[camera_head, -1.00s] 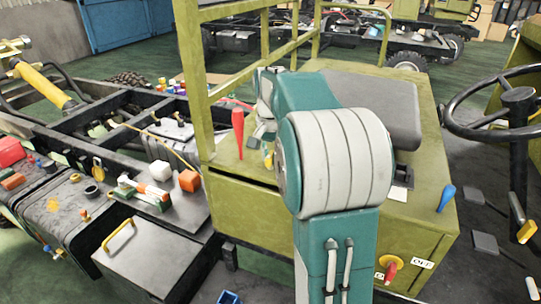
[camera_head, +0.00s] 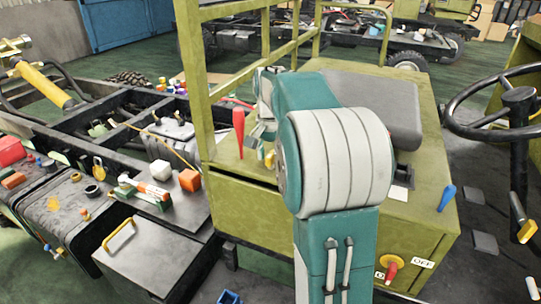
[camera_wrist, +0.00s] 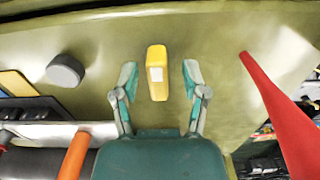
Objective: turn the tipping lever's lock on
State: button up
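A red tapered lever (camera_head: 238,131) stands on the green box top, left of my arm in the head view. It also shows at the right of the wrist view (camera_wrist: 283,115). A small yellow block (camera_wrist: 157,72) with a pale square on it sits on the green surface. It shows partly beside my arm in the head view (camera_head: 269,159). My gripper (camera_wrist: 159,80) is open, with one teal finger on each side of the yellow block and visible gaps between. In the head view my gripper is largely hidden by my arm. I cannot tell which part is the lock.
A grey round knob (camera_wrist: 66,70) and an orange-red handle (camera_wrist: 75,155) lie left in the wrist view. A green rail (camera_head: 196,80) rises beside the red lever. A grey seat (camera_head: 375,105), blue lever (camera_head: 447,197) and steering wheel (camera_head: 455,120) stand to the right.

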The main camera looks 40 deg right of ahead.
aim_at(269, 154)
notch_tip(269, 154, up, 12)
dwell(0.6)
jog(key=shift+w+f, duration=0.1)
jog(key=s+a+f+n+t, duration=0.1)
jog(key=s+a+n, duration=0.2)
jog(key=s+a, duration=0.3)
jog(key=s+a+n+t, duration=0.2)
jog(key=s+a+n, duration=0.1)
jog(key=a, duration=0.5)
jog(key=s+a+f+n+t, duration=0.2)
jog(key=s+a+f+n, duration=0.4)
jog(key=s+a+f, duration=0.2)
jog(key=s+f, duration=0.2)
jog(key=s, duration=0.2)
jog(key=shift+s+a+f+t, duration=0.15)
jog(key=shift+t, duration=0.15)
